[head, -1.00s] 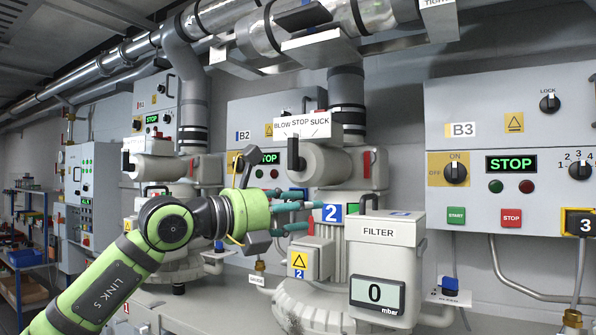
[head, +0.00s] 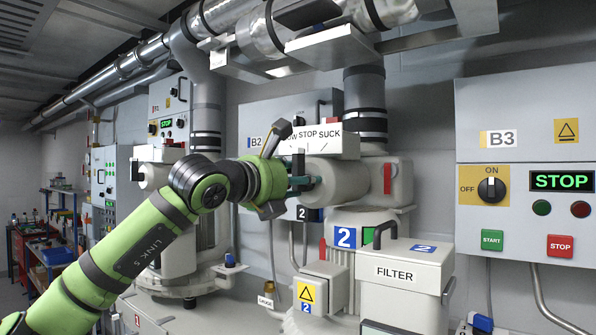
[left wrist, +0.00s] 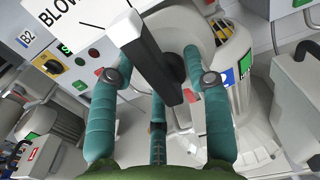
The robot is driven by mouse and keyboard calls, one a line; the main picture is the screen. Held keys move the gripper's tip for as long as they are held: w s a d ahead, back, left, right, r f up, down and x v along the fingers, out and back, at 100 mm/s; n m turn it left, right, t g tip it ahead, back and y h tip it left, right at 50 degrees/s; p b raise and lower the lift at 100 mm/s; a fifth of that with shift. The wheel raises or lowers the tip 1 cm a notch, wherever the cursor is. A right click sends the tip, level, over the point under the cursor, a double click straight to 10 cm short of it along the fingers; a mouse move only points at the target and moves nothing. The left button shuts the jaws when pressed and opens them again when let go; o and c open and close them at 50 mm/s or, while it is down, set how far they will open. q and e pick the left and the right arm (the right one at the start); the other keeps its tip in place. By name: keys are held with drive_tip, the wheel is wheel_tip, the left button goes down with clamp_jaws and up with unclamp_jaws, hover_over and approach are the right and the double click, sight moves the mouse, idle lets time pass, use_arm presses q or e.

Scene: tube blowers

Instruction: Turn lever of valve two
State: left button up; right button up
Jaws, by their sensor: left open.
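Valve two (head: 345,182) is a beige body with a round front, under a white BLOW STOP SUCK sign (head: 325,141). In the left wrist view the lever (left wrist: 148,62) runs between the spread fingers of my gripper (left wrist: 160,80), with a finger on each side. No firm contact can be made out. My right gripper is not in view.
The filter box (head: 398,273) stands below and right of the valve. Panel B3 (head: 525,165) is on the right wall. Pipes and a metal bracket (head: 333,47) hang above the valve.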

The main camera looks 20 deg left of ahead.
use_arm(q)
drive_tip(key=shift+s+a+r, duration=0.1)
drive_tip(key=shift+s, duration=0.25)
drive_tip(key=c, duration=0.9)
drive_tip(key=shift+b, duration=0.3)
drive_tip(key=shift+f+n+b, duration=0.25)
drive_tip(key=shift+n+b, duration=0.25)
drive_tip(key=shift+b, duration=0.25)
drive_tip(key=n+b, duration=0.3)
drive_tip(key=shift+a+f+b, duration=0.1)
drive_tip(key=shift+f+b, duration=0.05)
drive_tip(key=shift+b, duration=0.2)
drive_tip(key=shift+a+n+b, duration=0.1)
drive_tip(key=shift+n+b, duration=1.5)
drive_tip(key=shift+n, duration=0.7)
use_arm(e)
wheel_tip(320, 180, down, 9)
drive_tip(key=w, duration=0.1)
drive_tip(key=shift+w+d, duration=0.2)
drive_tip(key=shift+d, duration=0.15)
